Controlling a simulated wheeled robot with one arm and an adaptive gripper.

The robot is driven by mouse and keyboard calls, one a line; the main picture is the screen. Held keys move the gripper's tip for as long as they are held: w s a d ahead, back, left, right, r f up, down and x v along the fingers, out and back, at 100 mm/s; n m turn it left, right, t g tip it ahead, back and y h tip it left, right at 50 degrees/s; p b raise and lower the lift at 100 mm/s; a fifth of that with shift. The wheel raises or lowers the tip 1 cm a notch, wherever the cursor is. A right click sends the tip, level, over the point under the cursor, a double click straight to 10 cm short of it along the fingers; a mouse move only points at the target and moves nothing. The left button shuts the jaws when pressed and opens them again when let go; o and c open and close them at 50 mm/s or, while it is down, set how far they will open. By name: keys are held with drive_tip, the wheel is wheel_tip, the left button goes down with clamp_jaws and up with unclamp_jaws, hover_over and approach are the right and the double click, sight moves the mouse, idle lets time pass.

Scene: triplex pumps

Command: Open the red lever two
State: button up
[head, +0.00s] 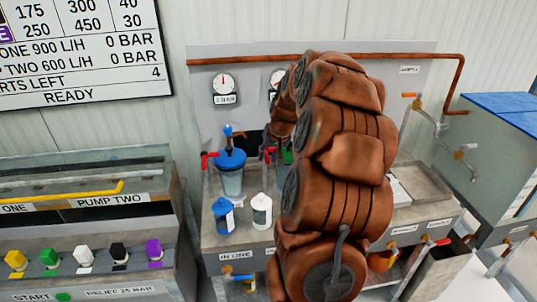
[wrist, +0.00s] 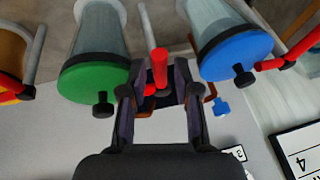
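A red lever (wrist: 160,68) stands between the green-lidded vessel (wrist: 95,80) and the blue-lidded vessel (wrist: 235,58) in the wrist view. My gripper (wrist: 161,80) has one dark finger on each side of this lever. The fingers look spread, and I see no clear contact with the lever. In the head view a red lever (head: 268,153) shows beside the green lid (head: 287,157), partly behind my arm. Another red lever (head: 208,155) is left of the blue lid (head: 231,159). My gripper is largely hidden there. No lever number is readable.
Blue and white bottles (head: 223,215) (head: 261,210) stand on the bench below the vessels. Gauges (head: 223,84) are on the back panel. A copper pipe (head: 230,61) runs above. Another red lever (wrist: 290,58) is right of the blue lid in the wrist view.

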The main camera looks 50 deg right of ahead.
clamp_jaws()
drive_tip(key=shift+w+a, duration=0.1)
idle(0.4)
